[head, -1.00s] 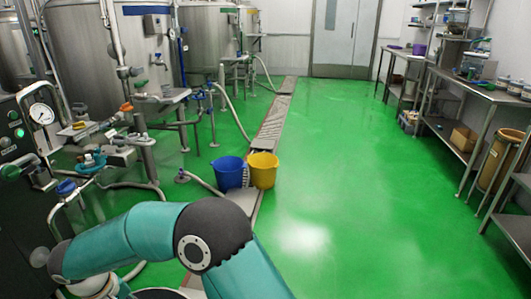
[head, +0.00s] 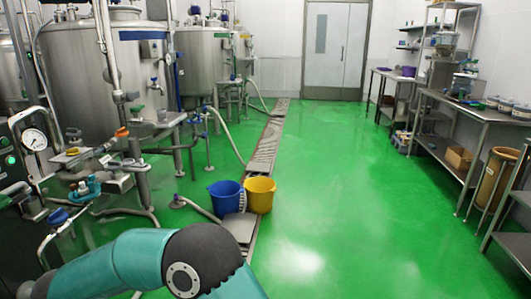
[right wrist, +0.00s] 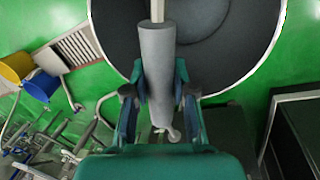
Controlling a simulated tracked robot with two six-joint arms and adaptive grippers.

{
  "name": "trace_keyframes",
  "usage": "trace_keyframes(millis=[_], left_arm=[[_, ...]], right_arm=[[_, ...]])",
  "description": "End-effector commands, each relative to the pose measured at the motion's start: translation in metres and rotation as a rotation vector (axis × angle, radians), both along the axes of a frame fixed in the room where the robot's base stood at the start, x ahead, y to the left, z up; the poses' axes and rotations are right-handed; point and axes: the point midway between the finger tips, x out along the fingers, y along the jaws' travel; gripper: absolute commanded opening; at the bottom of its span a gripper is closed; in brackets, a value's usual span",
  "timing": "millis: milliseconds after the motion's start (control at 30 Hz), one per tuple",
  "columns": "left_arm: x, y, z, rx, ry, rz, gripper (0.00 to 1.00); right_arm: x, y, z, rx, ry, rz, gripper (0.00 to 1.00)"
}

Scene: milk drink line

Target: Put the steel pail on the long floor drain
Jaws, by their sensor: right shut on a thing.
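The steel pail (right wrist: 230,70) hangs below my right gripper (right wrist: 157,85). In the right wrist view it shows as a wide round opening with a thin pale rim and a dark inside. My right gripper is shut on the grey grip of its handle. The pail is not visible in the head view. The long floor drain (head: 266,148) runs up the floor in the head view, from near the buckets towards the far door. Part of its grating also shows at upper left in the right wrist view (right wrist: 62,27), left of the pail. My left gripper is not in view.
A blue bucket (head: 224,200) and a yellow bucket (head: 260,195) stand side by side at the near part of the drain. Steel tanks (head: 110,70), pipes and hoses line the left. Steel tables (head: 470,108) line the right. The green floor (head: 340,170) between is clear.

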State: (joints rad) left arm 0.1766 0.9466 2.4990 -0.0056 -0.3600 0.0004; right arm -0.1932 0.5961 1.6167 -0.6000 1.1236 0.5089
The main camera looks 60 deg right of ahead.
Motion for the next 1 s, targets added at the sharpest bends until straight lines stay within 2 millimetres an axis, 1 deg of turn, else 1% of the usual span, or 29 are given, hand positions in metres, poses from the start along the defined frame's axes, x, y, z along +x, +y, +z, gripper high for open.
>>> trace_keyframes(millis=[33,67,267,467,600,1000], left_arm=[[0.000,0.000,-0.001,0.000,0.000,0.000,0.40],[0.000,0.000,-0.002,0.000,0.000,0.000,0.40],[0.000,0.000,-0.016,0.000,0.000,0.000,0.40],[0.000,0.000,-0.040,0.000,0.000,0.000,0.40],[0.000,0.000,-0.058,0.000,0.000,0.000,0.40],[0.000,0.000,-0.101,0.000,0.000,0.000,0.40]], right_arm=[[0.003,0.000,0.004,0.000,-0.012,0.008,0.00],[0.003,0.000,0.003,0.000,-0.012,0.018,0.00],[0.007,0.003,-0.010,0.001,-0.013,0.152,0.00],[0.015,0.008,-0.029,-0.001,-0.015,0.415,0.00],[0.021,0.011,-0.043,-0.002,-0.016,0.629,0.00],[0.038,0.021,-0.076,-0.004,-0.019,1.191,0.00]])
